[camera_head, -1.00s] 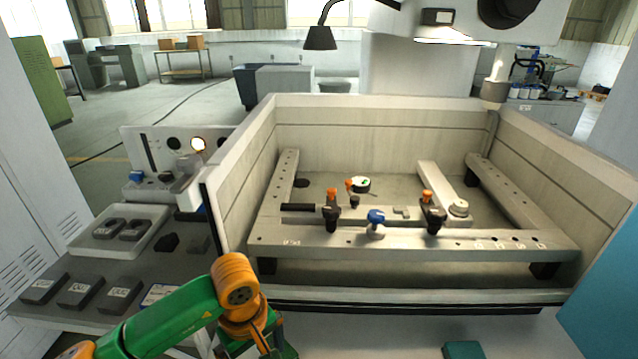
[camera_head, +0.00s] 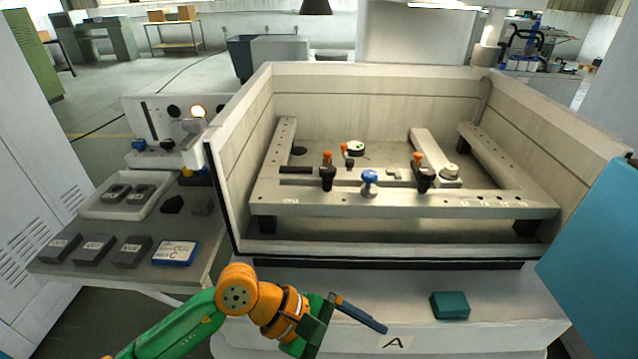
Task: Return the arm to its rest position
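My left arm, green and orange, comes in from the lower left. Its gripper (camera_head: 358,314) is in front of the machine tank (camera_head: 250,130), low over the white front ledge (camera_head: 500,315). A long dark blue-grey bar extends from its green end to the lower right. I cannot tell whether this is finger or held object, or whether the fingers are open. The gripper is clear of the teal block (camera_head: 450,305), which lies on the ledge to its right. My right gripper is not in view.
Inside the tank, a work frame (camera_head: 400,205) carries clamps with orange tops and a blue-knobbed piece (camera_head: 370,182). At left, a grey bench holds a tray (camera_head: 99,208), several dark blocks and a blue-edged card (camera_head: 174,253). A blue panel (camera_head: 595,240) stands at right.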

